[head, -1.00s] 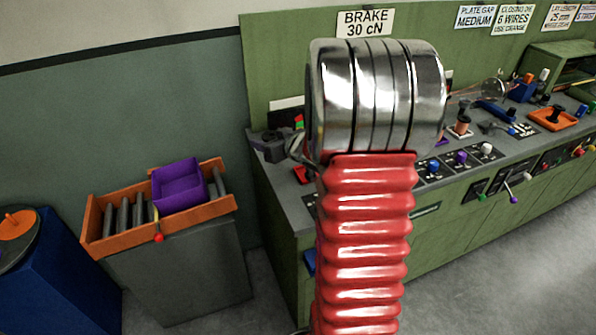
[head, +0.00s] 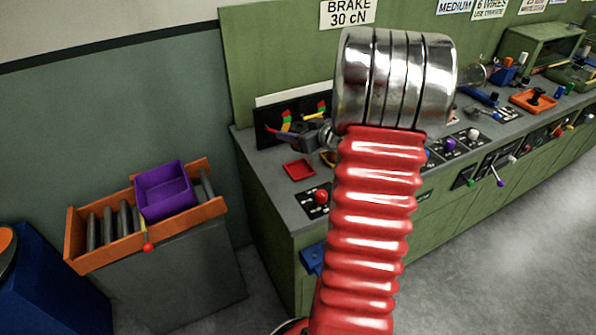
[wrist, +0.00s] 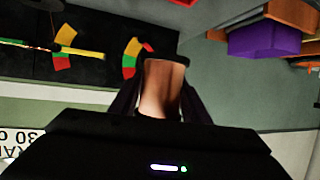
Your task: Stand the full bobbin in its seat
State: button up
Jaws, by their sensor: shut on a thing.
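A copper-coloured bobbin (wrist: 160,90) with a dark rim shows in the wrist view. It is between the two dark fingers of my gripper (wrist: 163,75), which are shut on it. In the head view my gripper (head: 304,137) is a dark shape left of my arm, above the left end of the bench and in front of the gauge panel. The bobbin cannot be made out clearly there. I cannot tell which spot is the bobbin's seat; my arm hides part of the bench.
A green bench (head: 285,205) carries a red tray (head: 299,170), a red knob (head: 321,196) and several coloured controls. A gauge panel (head: 268,123) stands at its back left. An orange rack (head: 85,264) with a purple bin (head: 168,208) stands left. Grey floor is clear at lower right.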

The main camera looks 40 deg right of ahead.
send_over(292, 166)
jog(key=shift+d+f, duration=0.1)
jog(key=shift+f, duration=3)
jog(key=shift+f, duration=1.9)
jog(key=o, duration=1.3)
jog(key=shift+f, duration=0.1)
